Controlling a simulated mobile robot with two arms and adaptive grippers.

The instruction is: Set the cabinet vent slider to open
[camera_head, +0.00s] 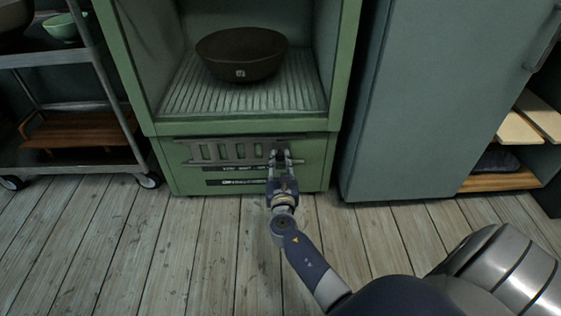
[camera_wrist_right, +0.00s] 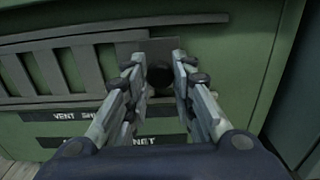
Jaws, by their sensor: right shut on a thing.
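The green cabinet (camera_head: 318,178) stands ahead, with a grey slotted vent slider (camera_head: 230,153) across its lower front panel. The slider's slotted plate (camera_wrist_right: 88,62) also shows in the right wrist view, with several upright bars and green gaps between them. A round dark knob (camera_wrist_right: 160,76) sits on a plain grey plate at the slider's right end. My right gripper (camera_head: 281,158) is at this end, its two fingers shut around the knob from either side. Labels (camera_wrist_right: 78,116) below read partly "VENT" and "NET"; the fingers hide the rest. My left gripper is out of view.
A dark brown bowl (camera_head: 241,55) sits on the ribbed shelf inside the cabinet. A tall grey-green cabinet (camera_head: 425,110) stands close on the right, and a metal wheeled rack (camera_head: 85,160) on the left. The plank floor (camera_head: 130,250) in front is clear.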

